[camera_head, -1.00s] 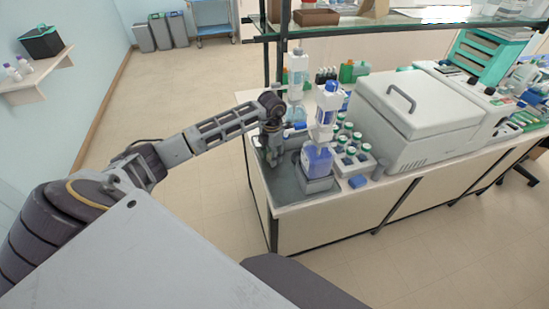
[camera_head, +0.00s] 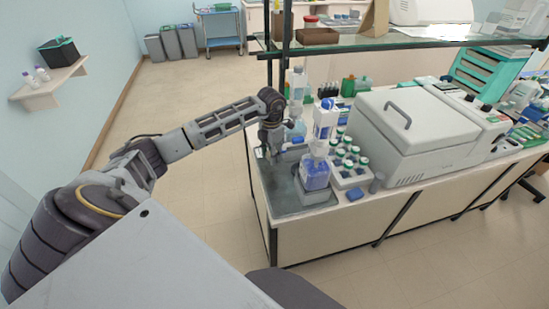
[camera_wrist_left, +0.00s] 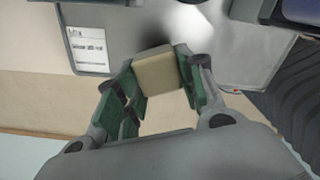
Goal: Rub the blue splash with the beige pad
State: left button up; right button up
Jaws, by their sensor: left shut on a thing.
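My left gripper (camera_head: 268,154) is over the grey tray (camera_head: 285,200) at the left end of the bench. In the left wrist view it is shut on the beige pad (camera_wrist_left: 156,74), a small block between its green-lined fingers (camera_wrist_left: 158,82). The grey tray (camera_wrist_left: 135,30) shows beneath the pad there, with a white label and a dark soft shadow beside the pad. I cannot tell whether the pad touches the tray. I see no blue splash in either view; the gripper and pad may hide it. My right gripper is not in view.
A bottle of blue liquid (camera_head: 315,174) stands right of the gripper in a grey holder. Beyond are a rack of green-capped vials (camera_head: 350,165) and a large grey-white machine (camera_head: 415,130). A glass shelf (camera_head: 400,41) crosses above the bench. Open floor lies left.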

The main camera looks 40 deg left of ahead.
pick_arm(q)
jog(key=shift+r, duration=0.75)
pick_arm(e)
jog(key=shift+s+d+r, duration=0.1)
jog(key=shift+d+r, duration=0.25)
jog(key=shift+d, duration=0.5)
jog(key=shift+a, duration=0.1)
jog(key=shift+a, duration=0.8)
